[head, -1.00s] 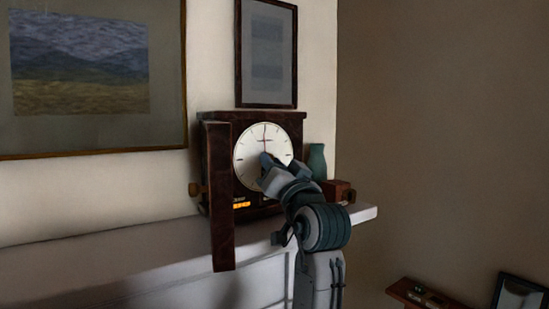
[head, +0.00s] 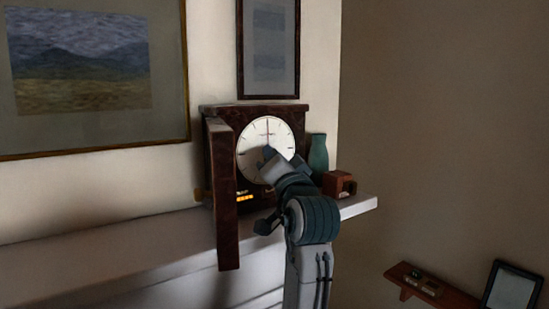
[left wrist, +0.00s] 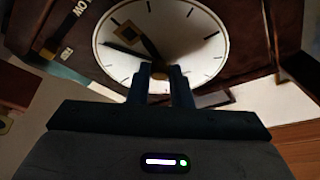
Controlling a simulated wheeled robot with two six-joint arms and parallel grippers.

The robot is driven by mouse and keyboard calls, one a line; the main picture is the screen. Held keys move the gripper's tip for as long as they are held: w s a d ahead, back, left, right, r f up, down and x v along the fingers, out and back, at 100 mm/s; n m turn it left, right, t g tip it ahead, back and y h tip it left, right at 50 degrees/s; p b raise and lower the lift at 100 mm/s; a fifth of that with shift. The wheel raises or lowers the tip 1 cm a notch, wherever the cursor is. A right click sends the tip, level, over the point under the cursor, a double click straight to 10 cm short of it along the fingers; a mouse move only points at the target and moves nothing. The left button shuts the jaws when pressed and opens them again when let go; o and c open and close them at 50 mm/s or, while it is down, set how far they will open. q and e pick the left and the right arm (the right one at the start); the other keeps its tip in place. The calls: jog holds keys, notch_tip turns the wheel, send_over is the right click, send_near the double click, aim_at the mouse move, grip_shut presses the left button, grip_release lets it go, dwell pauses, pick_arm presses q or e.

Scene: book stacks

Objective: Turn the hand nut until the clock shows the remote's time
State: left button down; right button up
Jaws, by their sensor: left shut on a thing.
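The clock (head: 222,110) is a dark wooden case on a white mantel, its narrow door (head: 226,225) swung open toward me. Its white dial (head: 255,133) has dark tick marks; one thin hand points nearly straight up in the head view. My left gripper (head: 268,157) reaches the dial's centre from the lower right and covers part of it. In the left wrist view its two fingers (left wrist: 160,82) are shut on the small brass-coloured hand nut (left wrist: 159,71). A dark hand (left wrist: 138,40) with a square end shows there. I cannot make out a remote's time. My right gripper is out of view.
A green vase (head: 318,153) and a small reddish wooden box (head: 339,184) stand right of the clock on the mantel (head: 357,205). An orange-lit strip (head: 244,197) glows low on the case.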

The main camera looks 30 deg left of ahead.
pick_arm(q)
jog(key=c, duration=1.3)
grip_release()
pick_arm(e)
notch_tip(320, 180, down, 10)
jog(key=b, duration=1)
pick_arm(q)
jog(key=shift+b+v, duration=5.45)
jog(key=shift+b, duration=1.7)
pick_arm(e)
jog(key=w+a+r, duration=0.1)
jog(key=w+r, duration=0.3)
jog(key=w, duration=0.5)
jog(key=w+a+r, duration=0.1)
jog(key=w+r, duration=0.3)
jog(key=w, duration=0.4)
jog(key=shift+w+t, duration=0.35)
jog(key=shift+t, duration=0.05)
